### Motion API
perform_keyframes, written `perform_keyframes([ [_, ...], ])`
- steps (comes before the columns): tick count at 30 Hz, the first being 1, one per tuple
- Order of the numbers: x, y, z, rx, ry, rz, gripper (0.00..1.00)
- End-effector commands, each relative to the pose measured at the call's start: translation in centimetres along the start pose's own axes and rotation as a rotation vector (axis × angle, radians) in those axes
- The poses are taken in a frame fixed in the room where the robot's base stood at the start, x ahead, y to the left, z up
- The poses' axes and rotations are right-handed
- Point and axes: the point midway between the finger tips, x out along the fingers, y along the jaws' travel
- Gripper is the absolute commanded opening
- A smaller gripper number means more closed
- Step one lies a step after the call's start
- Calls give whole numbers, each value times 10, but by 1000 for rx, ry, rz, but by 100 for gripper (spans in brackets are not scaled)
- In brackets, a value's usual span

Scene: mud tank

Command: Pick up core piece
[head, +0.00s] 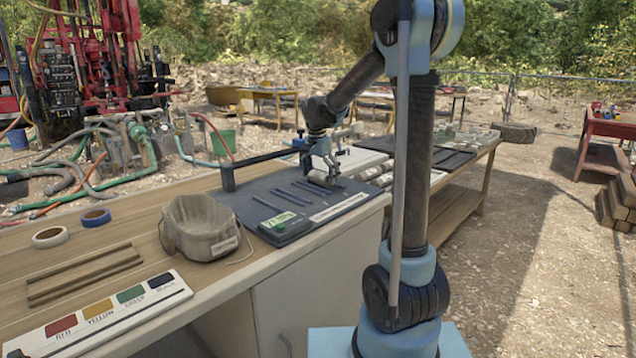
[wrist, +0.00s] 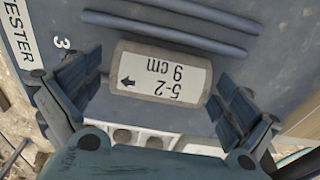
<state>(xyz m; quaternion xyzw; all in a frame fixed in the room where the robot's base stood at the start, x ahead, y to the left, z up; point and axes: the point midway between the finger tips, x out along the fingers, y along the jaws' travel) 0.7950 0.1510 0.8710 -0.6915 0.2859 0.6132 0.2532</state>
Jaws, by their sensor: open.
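The core piece (wrist: 158,78) is a short grey-tan cylinder with a white label reading "5-2 9 cm" and an arrow, upside down in the wrist view. It lies on the dark grey tester board, beside raised dark bars. My gripper (wrist: 157,92) is open, with one finger left and one right of the core piece. Small gaps show between the fingers and its ends. In the head view my gripper (head: 325,170) is low over the board's far right part, and the core piece (head: 318,179) is small and partly hidden there.
The tester board (head: 245,198) has dark bars, a green display (head: 284,222) and a post at its left. A cloth bag (head: 200,228), two tape rolls (head: 97,217), wooden strips (head: 85,272) and a colour chart (head: 110,312) occupy the near bench. Core trays (head: 375,172) lie beyond.

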Motion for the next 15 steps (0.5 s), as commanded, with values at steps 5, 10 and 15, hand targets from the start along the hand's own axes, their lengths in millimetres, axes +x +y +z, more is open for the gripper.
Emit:
perform_keyframes([
  [5,1,0,0,0,0,0,98],
  [10,1,0,0,0,0,0,73],
  [15,1,0,0,-1,0,0,35],
])
